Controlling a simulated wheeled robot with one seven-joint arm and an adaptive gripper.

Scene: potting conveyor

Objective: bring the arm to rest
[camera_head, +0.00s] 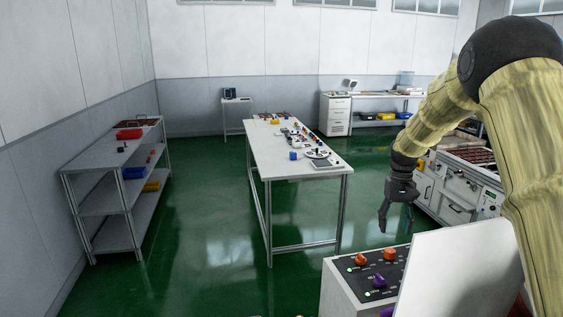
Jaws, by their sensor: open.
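My arm, in a yellowish sleeve, comes in from the right side of the head view and bends down. My gripper (396,219) hangs at its end, fingers pointing down and apart, with nothing between them. It is in the air just above and behind a grey console box (338,290) with a dark top panel. An orange knob (390,254) and a purple knob (379,282) stand on that panel. A white panel (460,275) hides the right part of the console.
A long white table (270,165) with several small items stands in the middle. A shelf rack (115,165) is against the left wall. A white cabinet unit (455,185) stands at the right behind my arm. The green floor (205,240) between rack and table is clear.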

